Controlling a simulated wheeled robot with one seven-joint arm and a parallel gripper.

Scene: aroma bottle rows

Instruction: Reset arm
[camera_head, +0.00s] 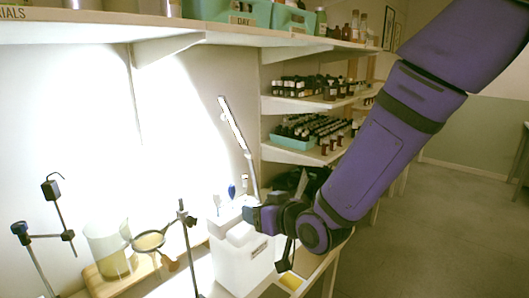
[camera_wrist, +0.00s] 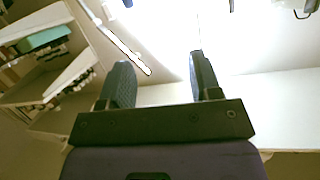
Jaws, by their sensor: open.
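My purple arm comes down from the upper right in the head view. Its end, my gripper (camera_head: 250,214), is over the workbench, next to a white bin (camera_head: 243,262) with a label. In the wrist view my gripper (camera_wrist: 160,85) shows two dark fingers set wide apart with nothing between them. The gripper is open and empty. In the head view the fingertips are small and partly hidden against the white things behind them.
A glass beaker (camera_head: 110,250) stands on a wooden board at the left, with lab stands and a round magnifier (camera_head: 149,241) beside it. Shelves of small bottles (camera_head: 318,130) stand behind. An overhead shelf (camera_head: 100,27) spans the top. Open floor (camera_head: 440,220) lies at the right.

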